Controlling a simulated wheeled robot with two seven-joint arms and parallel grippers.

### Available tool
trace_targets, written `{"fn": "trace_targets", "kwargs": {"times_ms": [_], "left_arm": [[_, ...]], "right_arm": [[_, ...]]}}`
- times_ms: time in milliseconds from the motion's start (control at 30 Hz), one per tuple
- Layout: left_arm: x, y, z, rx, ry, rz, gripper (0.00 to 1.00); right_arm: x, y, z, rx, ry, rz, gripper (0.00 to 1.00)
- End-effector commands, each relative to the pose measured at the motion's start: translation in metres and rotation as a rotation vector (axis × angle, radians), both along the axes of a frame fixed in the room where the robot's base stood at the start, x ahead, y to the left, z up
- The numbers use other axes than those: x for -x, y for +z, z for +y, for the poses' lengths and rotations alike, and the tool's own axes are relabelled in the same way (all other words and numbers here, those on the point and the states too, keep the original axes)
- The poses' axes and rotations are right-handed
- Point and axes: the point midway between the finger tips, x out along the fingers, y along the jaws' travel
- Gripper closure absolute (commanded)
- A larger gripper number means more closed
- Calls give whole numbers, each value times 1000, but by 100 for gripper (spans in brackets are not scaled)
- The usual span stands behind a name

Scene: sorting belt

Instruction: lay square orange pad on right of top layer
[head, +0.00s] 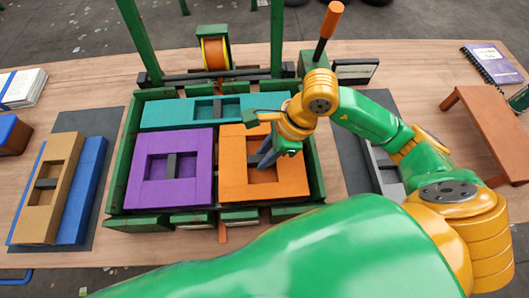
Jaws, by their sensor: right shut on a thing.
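The square orange pad (233,182) lies at the right inside the green crate (115,190), beside the square purple pad (142,192) and in front of the long teal pad (165,118). It looks flat, but I cannot tell whether it rests fully on what is beneath. My right gripper (266,160) is over the orange pad's recess, shut on the pad by its dark middle bar. My gripper and wrist hide the pad's upper right part. My left gripper is not in view.
A tan pad (62,150) lies on a blue pad (90,165) on the left dark mat (103,128). Grey pieces (385,170) lie on the right mat, partly behind my arm. A green frame with an orange-handled lever (328,25) stands at the crate's back.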

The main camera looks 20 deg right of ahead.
Motion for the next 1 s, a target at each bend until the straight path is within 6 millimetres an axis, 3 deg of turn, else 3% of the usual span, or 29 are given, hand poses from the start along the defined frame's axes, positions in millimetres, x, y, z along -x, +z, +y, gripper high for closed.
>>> {"fn": "trace_targets", "kwargs": {"times_ms": [133,167,267,300,567,900,1000], "left_arm": [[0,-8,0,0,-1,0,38],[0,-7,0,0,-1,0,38],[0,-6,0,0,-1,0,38],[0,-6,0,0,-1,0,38],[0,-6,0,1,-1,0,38],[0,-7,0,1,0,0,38],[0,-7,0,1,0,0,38]], "right_arm": [[0,-8,0,0,0,0,100],[0,-6,0,0,0,0,68],[0,-5,0,0,0,0,41],[0,-5,0,0,0,0,38],[0,-4,0,0,0,0,38],[6,53,-23,0,0,-5,38],[7,60,-26,1,0,-2,38]]}}
